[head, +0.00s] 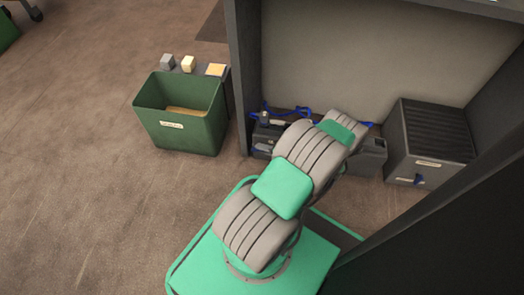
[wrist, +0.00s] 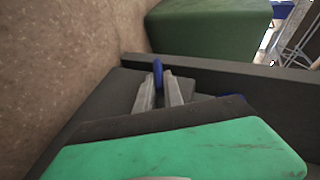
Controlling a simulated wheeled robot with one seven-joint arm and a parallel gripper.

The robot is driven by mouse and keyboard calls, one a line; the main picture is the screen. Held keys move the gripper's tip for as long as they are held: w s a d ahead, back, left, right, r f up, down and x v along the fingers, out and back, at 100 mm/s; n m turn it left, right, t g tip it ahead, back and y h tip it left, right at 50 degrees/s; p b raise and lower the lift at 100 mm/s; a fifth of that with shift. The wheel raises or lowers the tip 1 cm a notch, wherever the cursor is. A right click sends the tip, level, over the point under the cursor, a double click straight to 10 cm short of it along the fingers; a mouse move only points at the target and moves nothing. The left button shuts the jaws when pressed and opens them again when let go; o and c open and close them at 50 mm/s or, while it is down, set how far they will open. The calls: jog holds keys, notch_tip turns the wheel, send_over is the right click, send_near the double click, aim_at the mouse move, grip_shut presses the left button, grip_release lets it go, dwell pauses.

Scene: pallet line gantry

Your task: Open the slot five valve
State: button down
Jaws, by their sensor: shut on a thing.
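My gripper (wrist: 160,84) shows in the wrist view with its two grey fingers closed on a small upright blue handle (wrist: 158,70). I take it for a valve handle; its slot number is not readable. In the head view my own arm hides most of the dark valve block (head: 262,135), which stands low at the back panel with blue parts along its top. My gripper cannot be made out clearly in that view.
A green bin (head: 180,135) with a label stands left of the gantry post (head: 243,80). Small blocks lie behind it. A dark ribbed cabinet (head: 430,135) with a blue handle (head: 420,180) stands at the right. The floor at the left is clear.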

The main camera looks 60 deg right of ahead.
jog(key=shift+f+m+t, duration=0.3)
jog(key=shift+m+t, duration=0.1)
jog(key=shift+t, duration=0.7)
jog(key=c, duration=1.5)
grip_release()
jog(key=shift+o, duration=0.2)
jog(key=shift+s, duration=0.1)
jog(key=shift+s+d+r, duration=0.1)
jog(key=shift+s+r, duration=0.1)
jog(key=shift+s, duration=0.15)
jog(key=p+v, duration=0.1)
jog(key=v, duration=0.6)
jog(key=shift+f+p, duration=0.2)
jog(key=shift+p, duration=0.1)
